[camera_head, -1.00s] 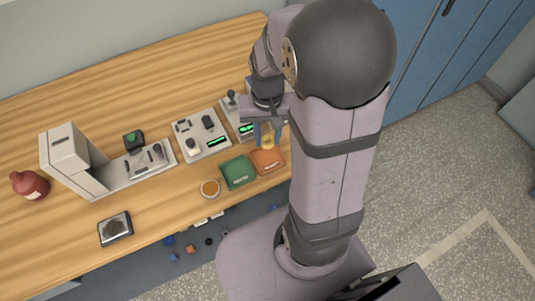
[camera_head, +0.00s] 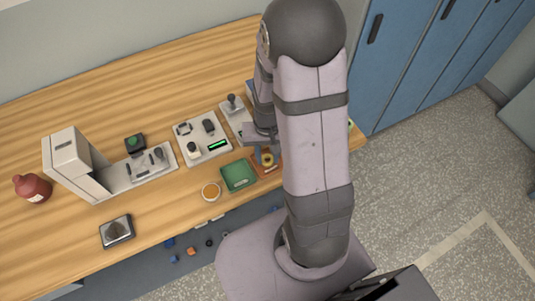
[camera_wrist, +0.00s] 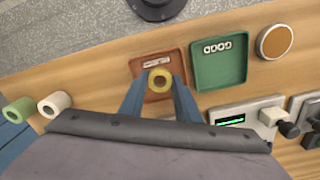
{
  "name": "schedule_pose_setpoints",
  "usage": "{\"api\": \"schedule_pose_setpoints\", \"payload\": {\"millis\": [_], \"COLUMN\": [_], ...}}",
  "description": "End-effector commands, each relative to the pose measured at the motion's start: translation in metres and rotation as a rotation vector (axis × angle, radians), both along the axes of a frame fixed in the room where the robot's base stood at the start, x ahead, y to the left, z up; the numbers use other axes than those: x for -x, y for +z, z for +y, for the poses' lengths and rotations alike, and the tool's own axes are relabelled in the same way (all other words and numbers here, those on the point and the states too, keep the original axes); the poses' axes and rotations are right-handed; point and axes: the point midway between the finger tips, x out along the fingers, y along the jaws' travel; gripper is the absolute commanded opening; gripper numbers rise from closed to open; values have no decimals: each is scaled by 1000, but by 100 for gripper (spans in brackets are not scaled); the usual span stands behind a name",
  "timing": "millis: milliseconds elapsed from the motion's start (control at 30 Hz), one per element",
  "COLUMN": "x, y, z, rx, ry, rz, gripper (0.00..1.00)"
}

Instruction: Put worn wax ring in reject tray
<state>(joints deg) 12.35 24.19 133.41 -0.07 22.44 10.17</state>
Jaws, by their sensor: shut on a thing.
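The yellow wax ring (camera_wrist: 160,80) is between my fingertips in the wrist view, with its hole facing the camera. My gripper (camera_wrist: 157,88) is shut on it. The orange-brown reject tray (camera_wrist: 178,63) lies behind the ring in that view, so the ring is over the tray. In the head view the ring (camera_head: 267,160) shows at the fingers of my gripper (camera_head: 263,154). The tray (camera_head: 268,174) is partly hidden there by my gripper and arm. I cannot tell whether the ring touches the tray floor. Wear on the ring is too small to see.
A green tray (camera_head: 237,186) marked GOOD stands close beside the reject tray. A round orange-topped dish (camera_head: 211,192) is left of it. Control panels (camera_head: 205,140) stand behind. A white (camera_wrist: 54,104) and a green roll (camera_wrist: 19,109) show in the wrist view. The table's front edge is close.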

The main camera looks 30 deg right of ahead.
Motion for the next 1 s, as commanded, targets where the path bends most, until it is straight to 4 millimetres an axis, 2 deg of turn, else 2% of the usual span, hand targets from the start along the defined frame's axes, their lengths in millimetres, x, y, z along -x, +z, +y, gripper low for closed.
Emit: {"api": "schedule_pose_setpoints", "payload": {"millis": [467, 500, 1000], "x": [0, 0, -1], "y": [-7, -5, 3], "z": [0, 0, 0], "rx": [0, 0, 0], "ry": [0, 0, 0], "rz": [0, -1, -3], "gripper": [6, 38, 38]}}
